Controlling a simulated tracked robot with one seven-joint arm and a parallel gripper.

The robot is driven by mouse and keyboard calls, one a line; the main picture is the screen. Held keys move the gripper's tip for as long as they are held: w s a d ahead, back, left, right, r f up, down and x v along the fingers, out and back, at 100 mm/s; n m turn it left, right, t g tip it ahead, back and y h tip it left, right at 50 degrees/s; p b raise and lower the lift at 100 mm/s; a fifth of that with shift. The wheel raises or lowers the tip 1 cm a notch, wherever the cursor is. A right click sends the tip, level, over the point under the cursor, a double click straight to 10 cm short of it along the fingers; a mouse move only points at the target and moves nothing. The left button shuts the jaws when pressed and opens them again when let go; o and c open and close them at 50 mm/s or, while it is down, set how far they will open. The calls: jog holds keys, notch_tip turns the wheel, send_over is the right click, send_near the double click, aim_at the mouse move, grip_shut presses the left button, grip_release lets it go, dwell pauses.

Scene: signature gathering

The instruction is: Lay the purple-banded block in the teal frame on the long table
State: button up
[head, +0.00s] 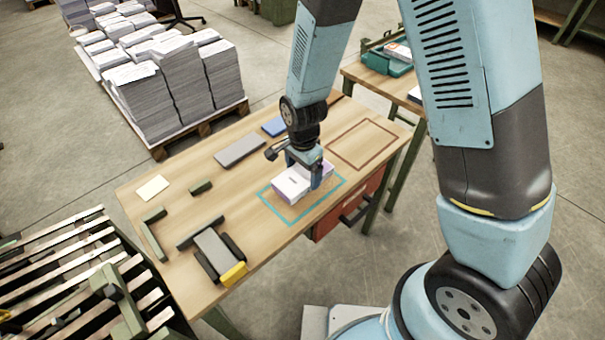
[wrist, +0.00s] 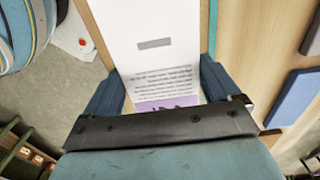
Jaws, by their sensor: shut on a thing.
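The purple-banded block (head: 291,186) is a white stack with printed text. It is over the far part of the teal frame (head: 318,201), a thin outline on the long table (head: 262,228). The block hides much of the frame's far side, and bare wood shows inside the near side. I cannot tell whether the block touches the tabletop. My gripper (head: 304,173) points down and is shut on the block. In the wrist view, the fingers of my gripper (wrist: 160,88) flank the block (wrist: 152,60), with its purple band near the palm.
A brown outline (head: 362,143) lies to the right. A grey slab (head: 240,150) and a blue slab (head: 274,126) lie behind. A grey slab fixture with a yellow block (head: 233,275) is at front left. A red drawer (head: 345,208) hangs under the edge.

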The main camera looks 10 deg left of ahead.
aim_at(302, 172)
jog(key=shift+w+a+f, duration=0.15)
jog(key=shift+w+f, duration=0.05)
jog(key=shift+f, duration=0.1)
notch_tip(302, 172, down, 3)
jog(key=shift+a+r, duration=0.1)
jog(key=shift+r, duration=0.05)
jog(key=shift+w+f, duration=0.1)
jog(key=shift+f, duration=0.1)
jog(key=shift+f, duration=0.15)
jog(key=o, duration=1.1)
jog(key=shift+c, duration=0.2)
notch_tip(302, 172, up, 12)
jog(key=shift+r, duration=0.1)
jog(key=shift+r, duration=0.1)
